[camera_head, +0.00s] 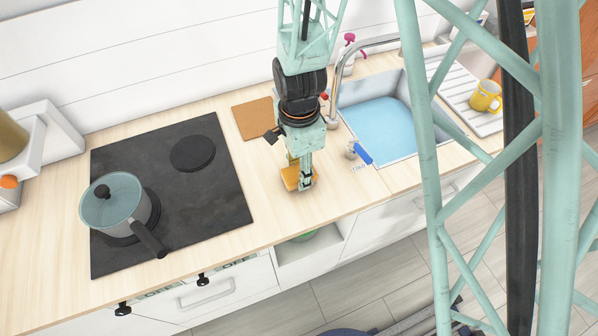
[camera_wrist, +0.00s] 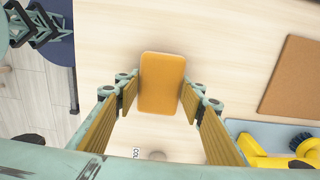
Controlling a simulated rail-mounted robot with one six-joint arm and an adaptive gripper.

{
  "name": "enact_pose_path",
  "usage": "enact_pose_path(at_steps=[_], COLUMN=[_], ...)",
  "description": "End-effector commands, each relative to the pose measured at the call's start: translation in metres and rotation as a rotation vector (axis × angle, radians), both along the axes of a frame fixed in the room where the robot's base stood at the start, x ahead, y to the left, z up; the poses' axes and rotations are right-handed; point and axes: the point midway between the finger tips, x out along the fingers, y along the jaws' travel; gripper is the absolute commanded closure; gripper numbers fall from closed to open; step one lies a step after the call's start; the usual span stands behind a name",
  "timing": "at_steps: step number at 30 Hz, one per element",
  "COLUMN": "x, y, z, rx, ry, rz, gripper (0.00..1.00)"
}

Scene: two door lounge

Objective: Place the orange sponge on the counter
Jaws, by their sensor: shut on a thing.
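The orange sponge (camera_head: 290,178) is at the front part of the light wooden counter (camera_head: 262,190), between the hob and the sink. My gripper (camera_head: 304,183) reaches down over it from above and is shut on it. In the wrist view the sponge (camera_wrist: 162,82) sits between the two yellow-padded fingers, with counter surface around it. The sponge is at or very close to the counter; I cannot tell whether it touches. Part of it is hidden behind a finger in the head view.
A black hob (camera_head: 190,190) with a lidded pot (camera_head: 118,208) is on the left. A brown board (camera_head: 253,119) lies behind my gripper. A yellow mug (camera_head: 486,97) stands on the drainer. A drawer below is open.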

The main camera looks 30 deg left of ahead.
Motion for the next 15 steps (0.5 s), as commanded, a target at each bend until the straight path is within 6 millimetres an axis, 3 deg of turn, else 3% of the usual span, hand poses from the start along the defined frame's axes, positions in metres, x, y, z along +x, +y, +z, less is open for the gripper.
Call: enact_pose_path(at_steps=[15], x=[0.0004], y=[0.0003], z=[-0.006], rx=[0.002], ry=[-0.001], rz=[0.0], gripper=[0.71])
